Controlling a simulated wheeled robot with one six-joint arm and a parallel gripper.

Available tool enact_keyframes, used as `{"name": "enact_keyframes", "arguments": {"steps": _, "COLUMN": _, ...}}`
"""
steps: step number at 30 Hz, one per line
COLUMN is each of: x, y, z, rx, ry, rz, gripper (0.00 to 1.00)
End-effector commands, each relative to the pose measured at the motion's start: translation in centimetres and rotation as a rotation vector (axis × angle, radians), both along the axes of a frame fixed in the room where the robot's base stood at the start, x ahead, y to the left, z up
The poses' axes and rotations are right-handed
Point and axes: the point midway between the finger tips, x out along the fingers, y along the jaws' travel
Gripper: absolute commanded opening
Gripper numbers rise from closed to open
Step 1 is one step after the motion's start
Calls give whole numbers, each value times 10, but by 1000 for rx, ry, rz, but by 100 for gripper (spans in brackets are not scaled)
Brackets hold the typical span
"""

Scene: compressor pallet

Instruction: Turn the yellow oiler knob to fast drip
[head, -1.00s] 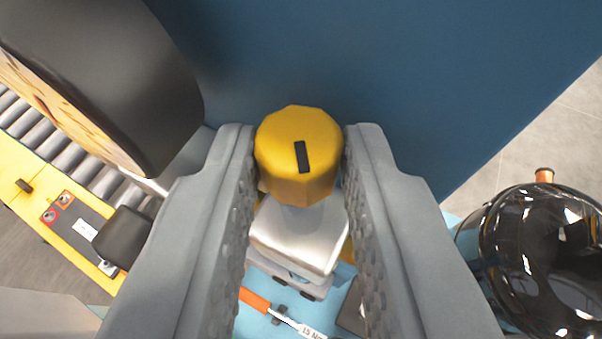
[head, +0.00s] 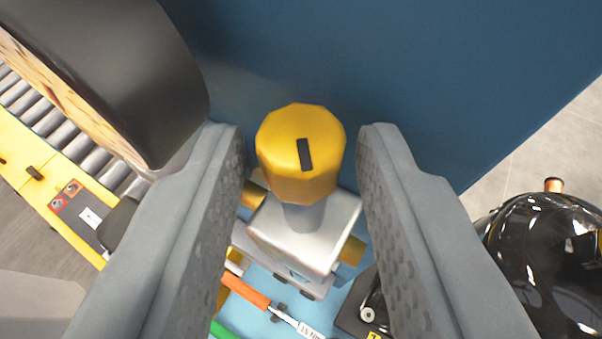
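The yellow oiler knob (head: 300,155) is a faceted cap with a black pointer mark on its top, in the middle of the head view. The mark runs nearly up and down in the picture, its top leaning slightly left. The knob sits on a grey stem above a silver metal block (head: 304,235). My gripper (head: 301,140) is open, with one grey finger on each side of the knob. A gap shows between the knob and each finger, so neither touches it. What the mark points to is not readable.
A blue wall (head: 430,80) stands close behind the knob. A dark rounded body (head: 110,70) is at upper left, and a glossy black vessel (head: 550,265) at lower right. An orange-handled tool (head: 247,291) lies below on a light blue surface. A roller conveyor (head: 75,140) is at left.

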Motion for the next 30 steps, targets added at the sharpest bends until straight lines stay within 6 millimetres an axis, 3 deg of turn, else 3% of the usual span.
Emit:
{"name": "enact_keyframes", "arguments": {"steps": 11, "x": -10, "y": 1, "z": 5, "rx": 0, "ry": -2, "rz": 0, "gripper": 32}}
{"name": "enact_keyframes", "arguments": {"steps": 30, "x": -111, "y": 10, "z": 47, "rx": -1, "ry": -3, "rz": 1, "gripper": 32}}
